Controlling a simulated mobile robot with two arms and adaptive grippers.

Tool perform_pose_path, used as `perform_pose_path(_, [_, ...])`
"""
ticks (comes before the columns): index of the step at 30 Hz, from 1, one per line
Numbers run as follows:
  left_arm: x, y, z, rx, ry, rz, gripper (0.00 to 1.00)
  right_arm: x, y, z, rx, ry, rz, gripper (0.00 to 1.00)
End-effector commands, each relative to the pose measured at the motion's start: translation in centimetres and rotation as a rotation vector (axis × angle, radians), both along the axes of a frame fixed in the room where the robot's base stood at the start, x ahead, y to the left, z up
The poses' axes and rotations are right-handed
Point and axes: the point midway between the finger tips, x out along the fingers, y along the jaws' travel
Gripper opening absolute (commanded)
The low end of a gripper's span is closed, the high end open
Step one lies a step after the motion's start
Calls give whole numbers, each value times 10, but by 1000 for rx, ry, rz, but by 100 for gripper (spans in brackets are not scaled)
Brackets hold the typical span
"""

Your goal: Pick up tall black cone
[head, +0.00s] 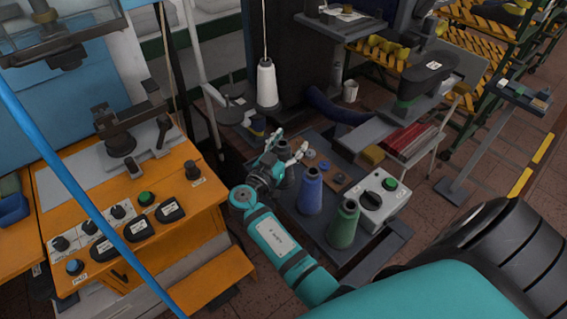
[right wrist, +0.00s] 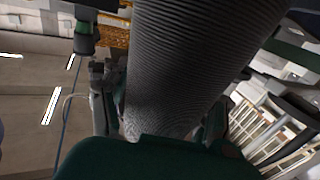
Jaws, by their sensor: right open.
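The tall black cone (head: 286,178) stands on a dark table, behind the blue cone, and is partly hidden by my right gripper (head: 288,148). In the right wrist view the cone (right wrist: 190,65) looks dark grey and finely ribbed. It fills the middle of that view, between the fingers of the open right gripper. I cannot tell whether the fingers touch it. My left gripper is not in view.
A blue cone (head: 310,190) and a green cone (head: 344,223) stand close by. A grey control box (head: 384,199) is to their right. A white cone (head: 267,84) is behind. An orange machine (head: 190,217) is at the left.

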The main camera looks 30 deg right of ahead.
Motion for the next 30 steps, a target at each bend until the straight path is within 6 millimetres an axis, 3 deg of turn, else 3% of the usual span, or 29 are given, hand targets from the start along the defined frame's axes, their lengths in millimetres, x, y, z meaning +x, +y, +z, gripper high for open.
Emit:
perform_pose_path(1, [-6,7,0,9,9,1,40,0,0,0,0,0,0,53])
perform_pose_path(5, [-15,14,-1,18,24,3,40,0,0,0,0,0,0,36])
perform_pose_path(13, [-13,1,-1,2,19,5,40,0,-1,0,0,0,-1,1])
perform_pose_path(19, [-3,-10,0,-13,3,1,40,0,0,-1,0,1,-1,0])
perform_pose_path(30, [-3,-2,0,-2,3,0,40,0,0,-2,3,3,0,0])
